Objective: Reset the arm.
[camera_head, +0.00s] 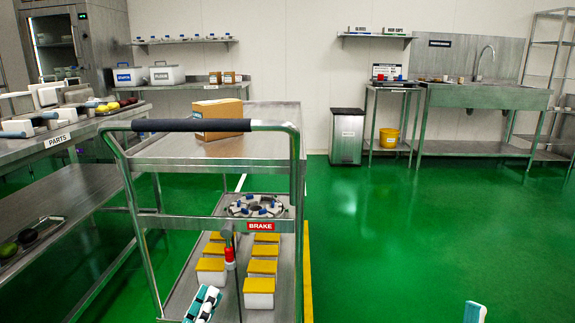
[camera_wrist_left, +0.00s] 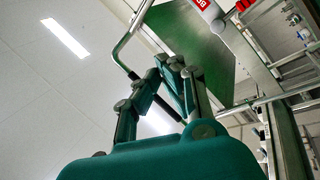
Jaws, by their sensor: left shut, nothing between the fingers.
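My left gripper (camera_wrist_left: 173,68) fills the middle of the left wrist view, with a teal body and dark jointed fingers. Its fingertips are together and hold nothing. In the head view, a teal-and-white piece of mine (camera_head: 204,303) shows at the bottom, in front of the cart's lower shelf. Another teal-and-white piece of mine (camera_head: 475,312) shows at the bottom right edge.
A steel cart (camera_head: 215,222) with a black-wrapped handle (camera_head: 190,125) stands close in front. It carries yellow-lidded boxes (camera_head: 258,285), a red BRAKE label (camera_head: 260,226) and a red-handled lever (camera_head: 230,257). A parts bench (camera_head: 90,128) is at left. Green floor is clear at right.

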